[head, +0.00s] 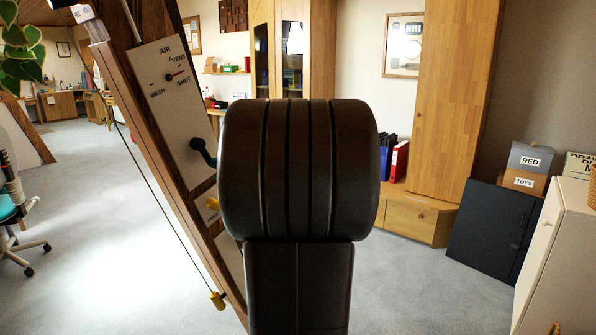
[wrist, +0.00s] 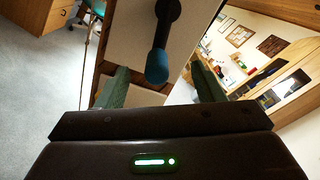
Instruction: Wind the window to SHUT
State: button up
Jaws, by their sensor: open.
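The white dial panel (head: 160,95) is fixed on the leaning timber brace (head: 125,100) in the head view. The dark crank (head: 203,150) sits lower on the panel, partly hidden by my arm. In the wrist view, the crank's black arm (wrist: 167,18) ends in a blue knob (wrist: 157,66). My gripper (wrist: 160,72) is open, with one green finger on each side of the knob in the picture. I cannot tell whether the knob is at fingertip depth. My arm hides the gripper in the head view.
A cord with a yellow toggle (head: 217,300) hangs along the brace. A black cabinet (head: 495,230) and a white cabinet (head: 565,255) stand at the right. An office chair (head: 15,225) is at the left. Grey floor (head: 90,240) is clear left of the brace.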

jog(key=v, duration=0.3)
jog(key=shift+s+d, duration=0.3)
jog(key=p+x, duration=0.1)
jog(key=x, duration=0.6)
jog(key=shift+w+a, duration=0.15)
jog(key=shift+w, duration=0.15)
dwell(0.3)
